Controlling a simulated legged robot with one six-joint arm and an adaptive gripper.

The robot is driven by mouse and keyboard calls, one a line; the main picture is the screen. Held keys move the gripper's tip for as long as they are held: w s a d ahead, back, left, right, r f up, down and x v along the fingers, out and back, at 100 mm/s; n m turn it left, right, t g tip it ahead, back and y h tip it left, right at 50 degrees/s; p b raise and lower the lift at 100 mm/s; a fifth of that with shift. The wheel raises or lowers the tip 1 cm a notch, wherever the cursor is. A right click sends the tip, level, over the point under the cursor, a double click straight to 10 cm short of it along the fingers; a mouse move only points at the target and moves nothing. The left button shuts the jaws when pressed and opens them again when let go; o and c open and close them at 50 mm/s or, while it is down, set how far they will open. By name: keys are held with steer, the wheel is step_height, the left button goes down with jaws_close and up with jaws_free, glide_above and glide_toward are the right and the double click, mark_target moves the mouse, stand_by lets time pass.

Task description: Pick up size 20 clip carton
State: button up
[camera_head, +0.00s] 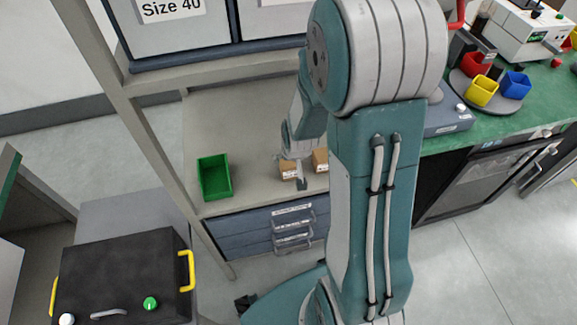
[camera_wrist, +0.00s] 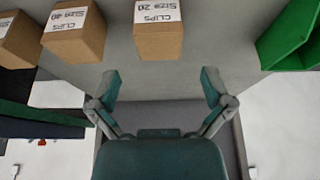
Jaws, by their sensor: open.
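The size 20 clip carton (camera_wrist: 158,35) is a brown cardboard box with a white label on top reading "CLIPS Size 20", upright on the grey shelf at the top middle of the wrist view. In the head view it appears as the small carton nearest the green bin (camera_head: 288,170), partly covered by my gripper (camera_head: 300,178). In the wrist view my gripper (camera_wrist: 160,90) is open and empty. Its two fingers are spread to either side of the carton's line, with bare shelf between them and the carton.
The size 40 clip carton (camera_wrist: 75,35) stands left of it in the wrist view, with another carton (camera_wrist: 18,42) beyond. The green bin (camera_head: 214,178) stands on the other side. Below the shelf are drawers (camera_head: 292,228); a rack post (camera_head: 165,165) stands left.

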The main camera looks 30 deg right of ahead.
mark_target(289, 162)
steer(key=shift+x, duration=4.25)
steer(key=shift+w+d, duration=0.1)
steer(key=c, duration=1.1)
